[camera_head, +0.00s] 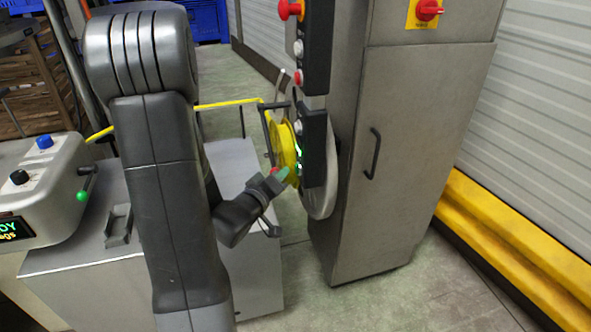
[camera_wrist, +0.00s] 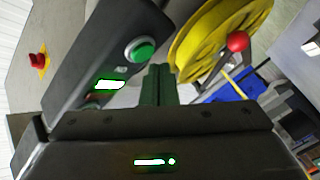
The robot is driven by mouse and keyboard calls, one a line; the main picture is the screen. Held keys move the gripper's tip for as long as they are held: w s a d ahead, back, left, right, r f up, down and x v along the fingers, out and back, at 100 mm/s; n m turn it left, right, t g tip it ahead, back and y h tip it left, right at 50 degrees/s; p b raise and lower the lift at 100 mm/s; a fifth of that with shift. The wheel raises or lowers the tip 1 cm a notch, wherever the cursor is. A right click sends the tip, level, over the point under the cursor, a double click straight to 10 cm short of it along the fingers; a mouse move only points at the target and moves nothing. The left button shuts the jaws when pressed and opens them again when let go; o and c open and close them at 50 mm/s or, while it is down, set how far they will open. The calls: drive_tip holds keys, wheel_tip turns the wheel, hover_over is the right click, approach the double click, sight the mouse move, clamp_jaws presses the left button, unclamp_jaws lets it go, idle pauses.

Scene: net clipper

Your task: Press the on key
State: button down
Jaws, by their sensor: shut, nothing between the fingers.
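A round green button (camera_wrist: 140,50) in a pale ring sits on the dark control panel (camera_wrist: 70,75) in the wrist view. I cannot read a label that marks it as the on key. A bright green-white display (camera_wrist: 109,85) and a partly hidden reddish button (camera_wrist: 92,101) are on the same panel. My gripper (camera_wrist: 158,70) is shut and empty, its tips just right of the green button; I cannot tell whether they touch anything. In the head view my gripper (camera_head: 286,173) is beside the lower dark panel (camera_head: 314,140), where a green glow (camera_head: 299,152) shows.
A yellow reel (camera_wrist: 212,35) with a red-knobbed crank (camera_wrist: 237,41) is close to the right of my fingers. A steel cabinet (camera_head: 385,180) stands behind the panel. A grey machine (camera_head: 45,185) is at the left. Floor is open between bench and cabinet.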

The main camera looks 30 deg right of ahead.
drive_tip(key=shift+w+a+p, duration=0.1)
drive_tip(key=shift+w+a, duration=0.1)
drive_tip(key=shift+a, duration=0.6)
drive_tip(key=shift+w+a+p, duration=0.1)
drive_tip(key=shift+w+a, duration=0.1)
drive_tip(key=shift+a, duration=0.65)
drive_tip(key=shift+w+a+p, duration=0.1)
drive_tip(key=shift+w+a, duration=0.1)
drive_tip(key=shift+a, duration=0.6)
drive_tip(key=shift+d, duration=0.1)
drive_tip(key=shift+w+a+p, duration=0.25)
drive_tip(key=shift+a+p, duration=0.05)
drive_tip(key=shift+a, duration=0.7)
drive_tip(key=shift+w+a+p, duration=0.2)
drive_tip(key=shift+a+p, duration=0.05)
drive_tip(key=shift+a, duration=0.7)
drive_tip(key=shift+d, duration=0.1)
